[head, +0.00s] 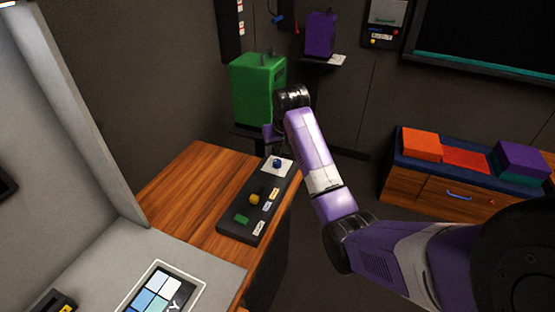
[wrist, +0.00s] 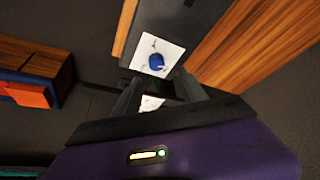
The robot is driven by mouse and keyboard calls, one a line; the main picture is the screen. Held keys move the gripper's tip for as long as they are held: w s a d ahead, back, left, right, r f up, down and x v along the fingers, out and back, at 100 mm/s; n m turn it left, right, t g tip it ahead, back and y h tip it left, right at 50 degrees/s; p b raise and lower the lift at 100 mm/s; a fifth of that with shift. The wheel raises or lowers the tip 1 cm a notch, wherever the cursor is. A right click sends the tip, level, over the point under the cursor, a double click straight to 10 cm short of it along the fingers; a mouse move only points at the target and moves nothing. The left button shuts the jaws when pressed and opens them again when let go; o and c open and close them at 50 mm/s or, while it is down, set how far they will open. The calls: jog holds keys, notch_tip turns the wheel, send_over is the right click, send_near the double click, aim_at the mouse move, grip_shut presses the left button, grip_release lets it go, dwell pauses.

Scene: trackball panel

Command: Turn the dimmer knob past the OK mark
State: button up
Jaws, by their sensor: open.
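A blue knob (head: 277,163) sits on a white plate (head: 267,168) at the far end of the dark control panel (head: 236,222); it looks like the dimmer knob. In the wrist view the blue knob (wrist: 157,62) shows on its white plate (wrist: 172,50), which has small dark marks. I cannot read an OK mark. My gripper (head: 273,143) is above the far end of the panel, pointing down. In the wrist view my gripper (wrist: 160,84) is open, and the knob appears just beyond the fingertips. I see no contact.
The panel also carries a yellow control (head: 254,199), a green piece (head: 242,219) and several pale labels. It lies on a wooden desk (head: 190,195). A green box (head: 257,90) stands behind it. A grey partition (head: 85,110) rises at left. A low cabinet (head: 440,190) stands at right.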

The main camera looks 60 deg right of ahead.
aim_at(277, 161)
jog(key=shift+s+d+f, duration=0.15)
jog(key=shift+d+f, duration=0.1)
jog(key=shift+p+x, duration=0.4)
jog(key=shift+x, duration=3.05)
jog(key=shift+s, duration=0.1)
grip_shut()
